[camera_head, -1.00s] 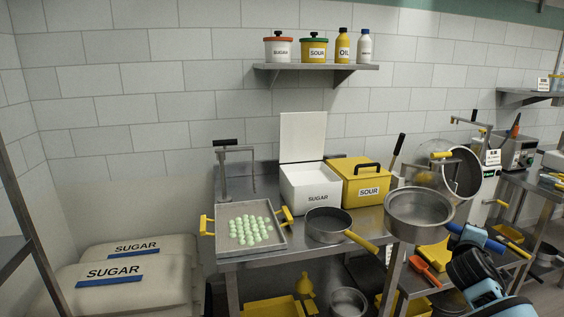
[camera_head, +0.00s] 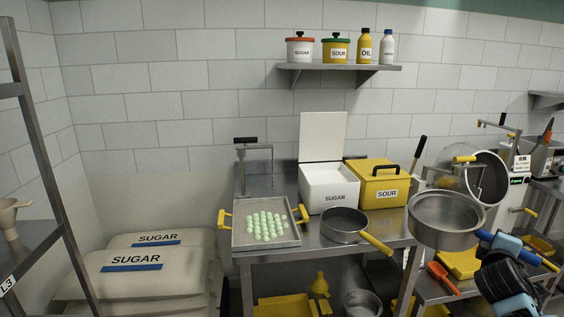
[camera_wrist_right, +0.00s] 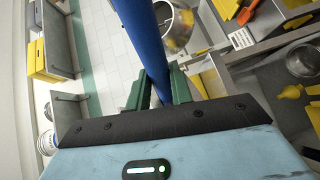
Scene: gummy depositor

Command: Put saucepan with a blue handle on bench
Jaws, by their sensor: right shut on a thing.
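The saucepan with a blue handle (camera_head: 445,234) is a deep steel pan, held level in the head view. It appears in front of the right end of the steel bench (camera_head: 290,257). My right gripper (camera_head: 497,256) is shut on its blue handle, which also shows between the fingers in the right wrist view (camera_wrist_right: 148,38). The pan looks empty inside. I cannot tell the exact gap between pan and bench. My left gripper is not in view.
On the bench stand a tray of green gummies (camera_head: 240,242), a pan with a yellow handle (camera_head: 345,230), a white sugar box (camera_head: 328,196) and a yellow sour box (camera_head: 380,190). Little of the top is bare. A rack with a funnel (camera_head: 10,215) stands left; sugar sacks (camera_head: 130,275) lie beside the bench.

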